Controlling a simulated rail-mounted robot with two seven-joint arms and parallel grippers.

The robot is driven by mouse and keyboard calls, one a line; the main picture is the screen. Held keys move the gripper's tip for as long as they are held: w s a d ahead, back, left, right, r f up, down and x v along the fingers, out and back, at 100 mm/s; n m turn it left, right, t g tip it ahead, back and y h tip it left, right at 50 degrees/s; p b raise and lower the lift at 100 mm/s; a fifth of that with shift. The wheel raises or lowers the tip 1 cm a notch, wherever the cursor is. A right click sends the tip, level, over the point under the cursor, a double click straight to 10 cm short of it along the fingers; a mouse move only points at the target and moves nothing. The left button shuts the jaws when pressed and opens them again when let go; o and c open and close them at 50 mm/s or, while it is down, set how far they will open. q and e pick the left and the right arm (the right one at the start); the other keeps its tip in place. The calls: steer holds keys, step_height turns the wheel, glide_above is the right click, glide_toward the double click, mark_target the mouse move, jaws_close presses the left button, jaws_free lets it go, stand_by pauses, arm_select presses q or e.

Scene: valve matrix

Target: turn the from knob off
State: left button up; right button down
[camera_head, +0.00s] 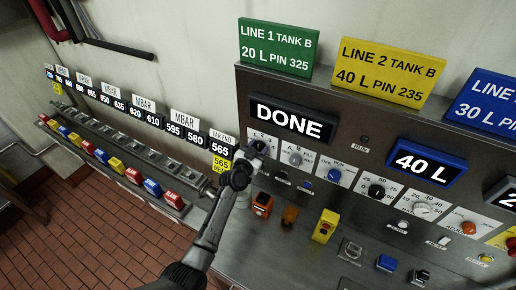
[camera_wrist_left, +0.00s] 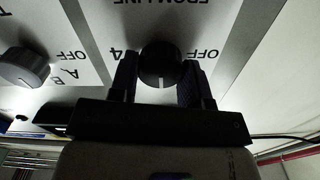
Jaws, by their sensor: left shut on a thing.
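The from knob (camera_wrist_left: 160,62) is a round black knob on a white plate, seen upside down in the left wrist view. "FROM LINE" is printed above it in that picture, "4" to its left and "OFF" to its right. Its white pointer mark points down in the picture, towards my wrist. My left gripper (camera_wrist_left: 159,80) has one finger on each side of the knob and is shut on it. In the head view my left gripper (camera_head: 248,156) covers most of this knob and part of its plate. My right gripper is not in view.
A grey knob (camera_wrist_left: 24,68) marked A, B and OFF stands beside it. The panel has a "DONE" display (camera_head: 292,121), a "40 L" display (camera_head: 426,164), a blue knob (camera_head: 334,175) and a yellow switch box (camera_head: 325,226). A row of coloured switches (camera_head: 120,166) lies left.

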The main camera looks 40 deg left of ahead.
arm_select(q)
steer(key=n, duration=0.4)
steer(key=shift+a+n+p, duration=0.1)
steer(key=shift+n+p, duration=0.2)
steer(key=shift+n, duration=0.1)
steer(key=n, duration=0.9)
steer(key=shift+a+f+p, duration=0.1)
steer(key=shift+p, duration=0.25)
steer(key=shift+n, duration=1.8)
steer(key=o, duration=0.9)
